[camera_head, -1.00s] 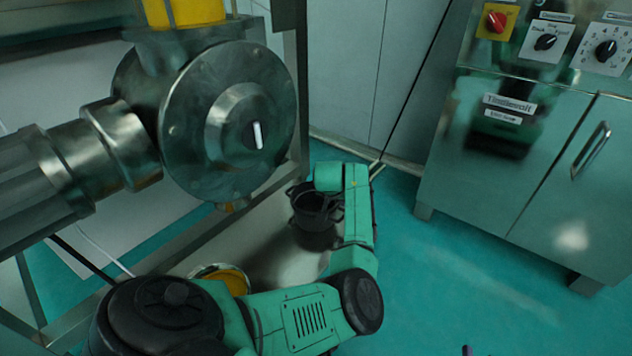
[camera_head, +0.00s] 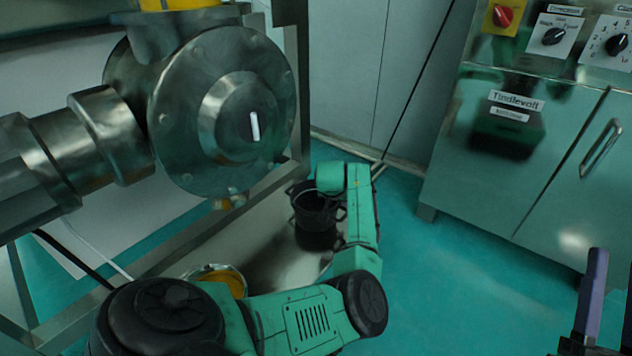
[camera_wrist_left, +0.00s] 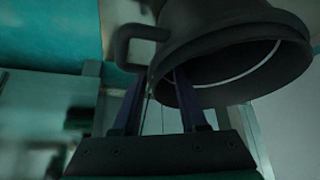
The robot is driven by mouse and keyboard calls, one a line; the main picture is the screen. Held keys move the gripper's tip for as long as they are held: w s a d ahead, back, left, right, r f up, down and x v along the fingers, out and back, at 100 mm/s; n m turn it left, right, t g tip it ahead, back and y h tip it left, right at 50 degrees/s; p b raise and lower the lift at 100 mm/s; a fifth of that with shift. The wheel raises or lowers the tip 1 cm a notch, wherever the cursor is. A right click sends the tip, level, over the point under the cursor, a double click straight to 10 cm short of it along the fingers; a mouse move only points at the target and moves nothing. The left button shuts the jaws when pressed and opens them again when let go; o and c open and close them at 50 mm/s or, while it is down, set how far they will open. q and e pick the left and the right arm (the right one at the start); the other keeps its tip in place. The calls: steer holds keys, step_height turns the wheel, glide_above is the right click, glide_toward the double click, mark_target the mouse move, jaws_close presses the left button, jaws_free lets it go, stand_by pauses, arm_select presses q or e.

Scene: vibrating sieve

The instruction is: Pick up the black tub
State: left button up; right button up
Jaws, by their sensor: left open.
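The black tub (camera_head: 313,207) stands upright on the metal surface under the steel machine, with a loop handle at its side. My left arm reaches in from the lower left, and its wrist is at the tub's right side; the left fingers are hidden in the head view. In the left wrist view, the tub (camera_wrist_left: 235,50) fills the upper right with its rim and handle. The fingers of my left gripper (camera_wrist_left: 160,80) are apart, close to the handle and rim; I cannot tell if they touch. My right gripper (camera_head: 611,285) shows partly at the lower right, fingers apart and empty.
A large steel machine (camera_head: 225,110) overhangs the left side, with a frame post (camera_head: 292,80) behind the tub. A container with yellow content (camera_head: 232,282) sits near my left arm. A steel control cabinet (camera_head: 500,140) stands at the right. Green floor (camera_head: 450,280) lies open between.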

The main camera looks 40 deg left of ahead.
arm_select(q)
jaws_close()
steer(key=shift+d+f, duration=0.1)
stand_by(1.5)
